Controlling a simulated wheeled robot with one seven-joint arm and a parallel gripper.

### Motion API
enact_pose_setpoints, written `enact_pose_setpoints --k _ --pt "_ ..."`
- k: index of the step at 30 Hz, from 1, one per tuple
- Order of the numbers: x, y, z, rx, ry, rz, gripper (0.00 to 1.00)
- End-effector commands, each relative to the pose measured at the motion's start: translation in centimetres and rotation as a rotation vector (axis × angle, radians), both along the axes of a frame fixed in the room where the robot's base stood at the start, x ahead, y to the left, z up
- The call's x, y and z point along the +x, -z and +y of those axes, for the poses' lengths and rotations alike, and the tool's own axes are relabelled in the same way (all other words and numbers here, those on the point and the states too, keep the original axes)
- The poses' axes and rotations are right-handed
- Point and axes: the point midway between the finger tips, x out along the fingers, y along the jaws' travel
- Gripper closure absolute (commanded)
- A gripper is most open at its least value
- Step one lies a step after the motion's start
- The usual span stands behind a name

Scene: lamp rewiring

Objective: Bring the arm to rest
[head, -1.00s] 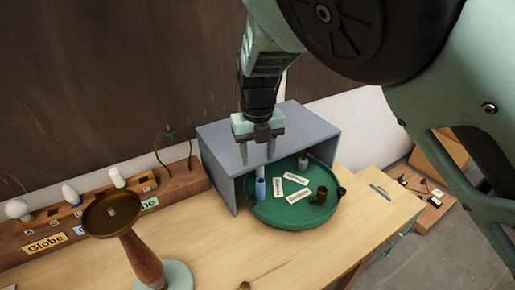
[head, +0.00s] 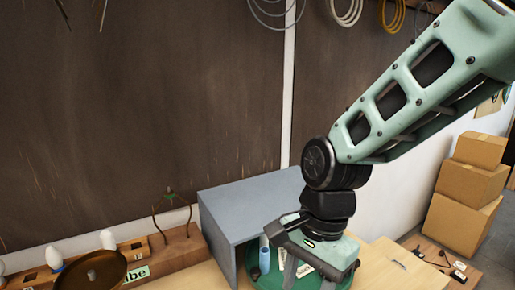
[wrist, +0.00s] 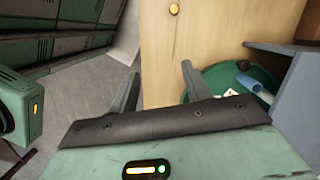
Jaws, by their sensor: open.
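My gripper (head: 312,262) is low in the head view, in front of the grey open-fronted box (head: 245,205) and over the right part of the green round tray (head: 256,280). In the wrist view my gripper (wrist: 158,88) has its two fingers apart with nothing between them. The wooden bench (wrist: 180,50) and grey floor lie beyond the fingers. The green tray (wrist: 212,76) shows right of the fingers, with a blue tube (wrist: 252,83) and pale labels in it. My arm hides much of the tray in the head view.
A wooden rack with white bulbs (head: 108,239) and a round dark-topped stand (head: 90,272) are at lower left. Cable coils (head: 345,10) hang on the dark wall. Cardboard boxes (head: 465,190) are stacked at right. Green cabinets (wrist: 60,55) show in the wrist view.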

Motion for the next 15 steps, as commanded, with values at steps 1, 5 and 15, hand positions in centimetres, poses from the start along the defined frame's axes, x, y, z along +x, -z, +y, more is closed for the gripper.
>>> enact_pose_setpoints --k 1,5,15 --pt "-1.3 0.4 -0.7 0.023 -0.143 -0.031 0.52" --pt "-4.6 0.7 -2.2 0.065 -0.551 -0.118 0.52" --pt "-10.1 2.3 -6.0 0.053 -1.367 -0.268 0.52"
